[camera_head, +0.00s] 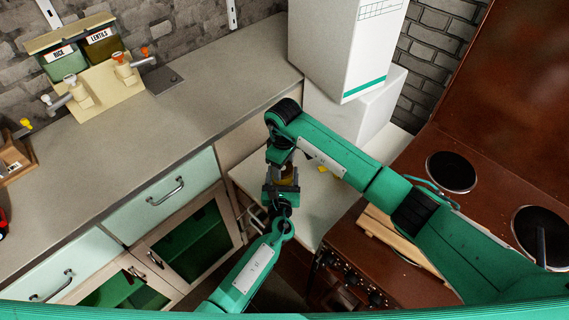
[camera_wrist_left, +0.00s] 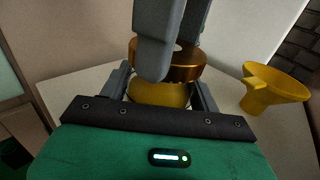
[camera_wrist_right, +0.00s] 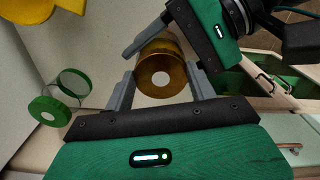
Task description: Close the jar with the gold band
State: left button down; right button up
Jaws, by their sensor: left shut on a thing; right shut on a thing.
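The jar (camera_wrist_left: 158,93) has an amber-yellow body and is largely hidden between my two grippers. Its copper-gold lid (camera_wrist_left: 187,66) sits at its mouth; I cannot tell whether it is screwed tight. The lid's top, with a pale disc, faces the right wrist view (camera_wrist_right: 160,82). My left gripper (camera_head: 282,190) is shut on the jar body from the near side. My right gripper (camera_head: 283,160) reaches down from above and is shut on the lid. In the head view both grippers meet over the low pale counter, and the jar (camera_head: 288,174) barely shows between them.
A yellow funnel (camera_wrist_left: 272,88) stands beside the jar. A clear jar with a green lid (camera_wrist_right: 50,112) is nearby in the right wrist view. A tall white box (camera_head: 345,45) stands behind. The stove (camera_head: 480,170) is at right, the long counter (camera_head: 200,110) at left.

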jog(key=shift+w+a+r+m, duration=0.15)
jog(key=shift+a+r+m, duration=0.25)
jog(key=shift+a+m, duration=0.4)
jog(key=shift+d+f+m, duration=0.1)
jog(key=shift+d+m, duration=0.3)
jog(key=shift+m, duration=0.3)
jog(key=shift+d+f, duration=0.15)
jog(key=shift+d, duration=0.2)
jog(key=o, duration=0.9)
jog(key=shift+s+d+f, duration=0.1)
jog(key=shift+s+f, duration=0.05)
jog(key=shift+s, duration=0.05)
jog(key=shift+r, duration=2.25)
